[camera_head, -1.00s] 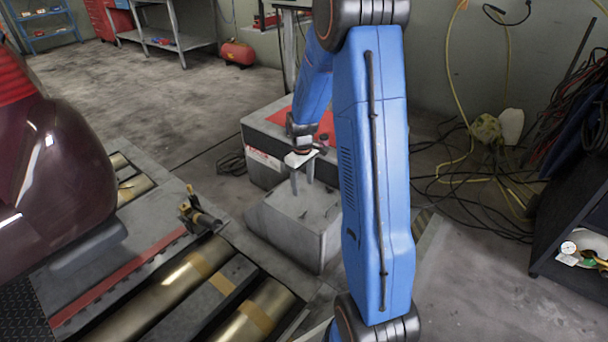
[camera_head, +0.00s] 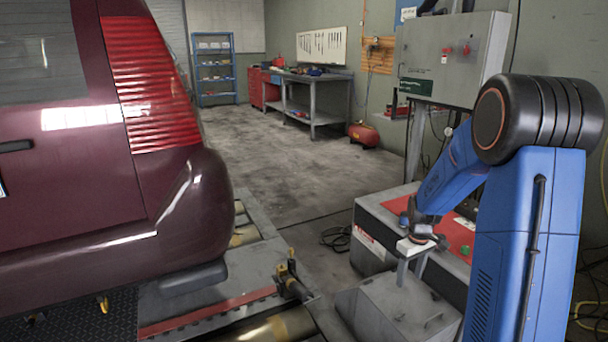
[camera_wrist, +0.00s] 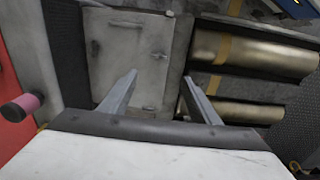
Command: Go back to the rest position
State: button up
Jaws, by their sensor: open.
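My gripper (camera_head: 411,266) hangs at the end of my blue arm, pointing down above a grey metal box (camera_head: 396,312) in the head view. In the wrist view my gripper (camera_wrist: 159,88) shows its two fingers spread apart with nothing between them. The grey box (camera_wrist: 130,55) lies below the fingers, with brass rollers (camera_wrist: 250,55) to its right.
A maroon vehicle (camera_head: 100,220) stands at left on the roller bed. A cabinet with a red top (camera_head: 375,212) is beside the grey box. A wall control box (camera_head: 450,58) hangs behind. The floor (camera_head: 275,150) toward the workbench (camera_head: 315,92) is open.

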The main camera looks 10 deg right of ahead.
jog(key=s+a+r+m+t, duration=0.1)
jog(key=s+a+r+t, duration=0.1)
jog(key=s+a+r, duration=0.6)
jog(key=s+a+r+m+t, duration=0.15)
jog(key=s+a+r, duration=0.25)
jog(key=s+r, duration=0.8)
jog(key=s+a+r+m+t, duration=0.1)
jog(key=s+a, duration=0.2)
jog(key=s, duration=0.7)
jog(key=shift+s, duration=0.2)
jog(key=shift+s+r+t, duration=0.25)
jog(key=shift+s+r, duration=0.3)
jog(key=shift+r, duration=0.05)
